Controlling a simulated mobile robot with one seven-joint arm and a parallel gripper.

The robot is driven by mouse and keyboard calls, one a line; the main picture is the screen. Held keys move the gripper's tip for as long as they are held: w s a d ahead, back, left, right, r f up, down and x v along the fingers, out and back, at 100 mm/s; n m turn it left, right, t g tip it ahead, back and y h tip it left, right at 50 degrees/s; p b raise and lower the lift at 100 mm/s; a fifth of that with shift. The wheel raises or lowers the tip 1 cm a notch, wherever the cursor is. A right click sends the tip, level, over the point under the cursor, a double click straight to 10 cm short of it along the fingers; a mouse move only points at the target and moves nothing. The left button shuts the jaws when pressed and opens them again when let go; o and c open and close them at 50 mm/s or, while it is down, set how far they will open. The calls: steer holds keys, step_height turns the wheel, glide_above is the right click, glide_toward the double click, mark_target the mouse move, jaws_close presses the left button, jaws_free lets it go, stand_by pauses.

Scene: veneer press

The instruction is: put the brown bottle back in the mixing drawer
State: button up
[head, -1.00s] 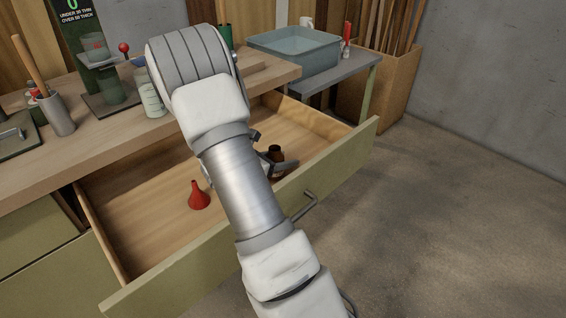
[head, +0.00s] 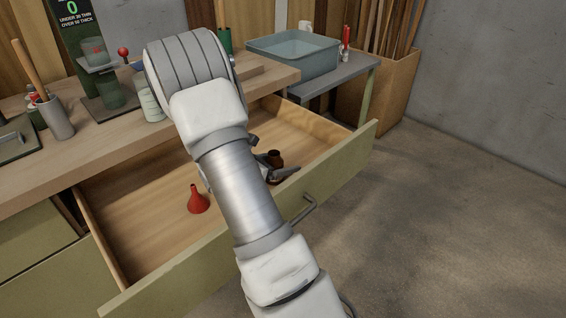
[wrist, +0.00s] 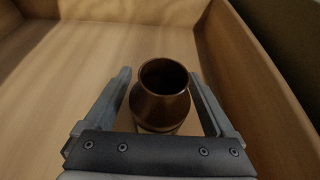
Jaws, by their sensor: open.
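The brown bottle (wrist: 160,98) stands upright in the open drawer, near its right part, with its open mouth facing up. In the head view the bottle (head: 275,158) shows just beyond my arm. My gripper (wrist: 162,84) is open, with one finger on each side of the bottle and a visible gap to each. In the head view my gripper (head: 279,172) is partly hidden by my arm. The pulled-out drawer (head: 135,208) has a pale wood floor and a green front. The bottle's base is mostly hidden by my gripper.
A red funnel (head: 198,200) stands in the drawer left of my arm. The drawer handle (head: 305,211) sticks out from the front. A blue-grey tub (head: 294,55) stands on a side bench behind. The workbench (head: 100,140) holds a beaker and a tool pot.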

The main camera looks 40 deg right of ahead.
steer(key=p+v, duration=0.2)
steer(key=v, duration=0.8)
steer(key=shift+a+r+p, duration=0.1)
steer(key=shift+p, duration=0.2)
steer(key=shift+a+r, duration=0.15)
steer(key=shift+a, duration=0.5)
steer(key=shift+r, duration=0.1)
